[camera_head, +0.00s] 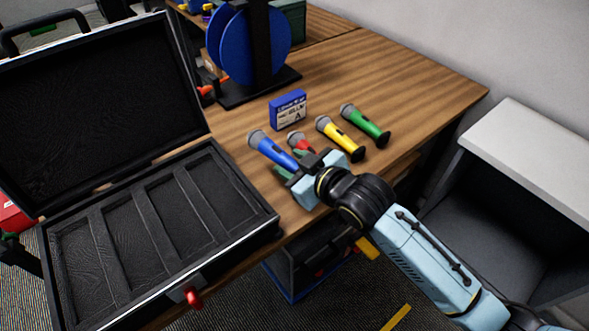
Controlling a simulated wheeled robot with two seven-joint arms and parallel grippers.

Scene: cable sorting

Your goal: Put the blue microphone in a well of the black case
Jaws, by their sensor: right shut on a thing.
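The blue microphone (271,149) has a grey head and lies at a slant on the wooden table, right of the case. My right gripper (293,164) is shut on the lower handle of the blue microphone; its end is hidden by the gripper. The black case (247,239) is open at the left, its lid tilted up at the back. Its padded wells (177,212) lie side by side, split by dividers, and look empty.
A red microphone (297,140), partly hidden by my gripper, a yellow microphone (336,133) and a green microphone (366,123) lie close by. A blue and white box (288,109) stands behind them. A blue reel (248,45) on a black stand is farther back. The table's right end is clear.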

